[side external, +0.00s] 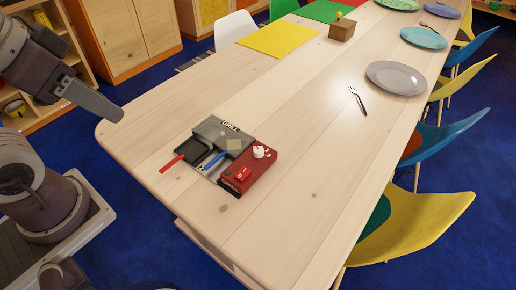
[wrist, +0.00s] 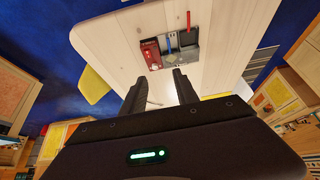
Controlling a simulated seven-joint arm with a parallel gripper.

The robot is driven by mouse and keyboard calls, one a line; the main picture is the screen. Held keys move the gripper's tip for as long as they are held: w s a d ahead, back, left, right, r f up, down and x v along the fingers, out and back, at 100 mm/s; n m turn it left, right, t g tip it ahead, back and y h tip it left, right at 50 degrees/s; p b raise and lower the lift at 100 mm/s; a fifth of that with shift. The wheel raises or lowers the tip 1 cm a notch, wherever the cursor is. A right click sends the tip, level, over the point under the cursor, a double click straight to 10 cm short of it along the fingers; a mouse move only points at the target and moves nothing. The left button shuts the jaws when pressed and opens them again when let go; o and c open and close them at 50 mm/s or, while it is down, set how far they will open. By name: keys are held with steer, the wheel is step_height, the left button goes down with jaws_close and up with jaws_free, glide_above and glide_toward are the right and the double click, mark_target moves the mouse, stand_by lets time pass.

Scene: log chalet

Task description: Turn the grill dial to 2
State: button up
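The grill (side external: 213,130) is a grey tabletop unit with a "GRILL" label, set near the left end of the wooden table. Its red control panel (side external: 262,168) carries a white dial (side external: 260,152) and a red switch (side external: 243,174). The number the dial points to is too small to read. In the wrist view the grill's red panel (wrist: 151,53) shows beyond the fingertips, its dial not clear. My gripper (wrist: 159,74) is open and empty, its two fingers apart.
A red-handled pan (side external: 172,163) and a blue-handled one (side external: 215,160) lie in the grill. A fork (side external: 357,99), a grey plate (side external: 395,77), a yellow mat (side external: 279,38) and a wooden box (side external: 342,29) lie farther along. Chairs line the right side. The table around the grill is clear.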

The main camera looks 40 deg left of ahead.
steer(key=shift+o, duration=0.8)
steer(key=w+d+n+g+h, duration=0.2)
steer(key=w+n, duration=0.3)
steer(key=w, duration=0.3)
steer(key=shift+w+d+r, duration=0.25)
steer(key=shift+w+d, duration=0.15)
steer(key=n+g+y, duration=0.2)
steer(key=n+g, duration=0.2)
steer(key=n, duration=1.2)
glide_above(258, 149)
step_height(258, 149, down, 27)
step_height(258, 149, down, 6)
steer(key=shift+s+r, duration=0.1)
steer(key=shift+f, duration=0.55)
jaws_close()
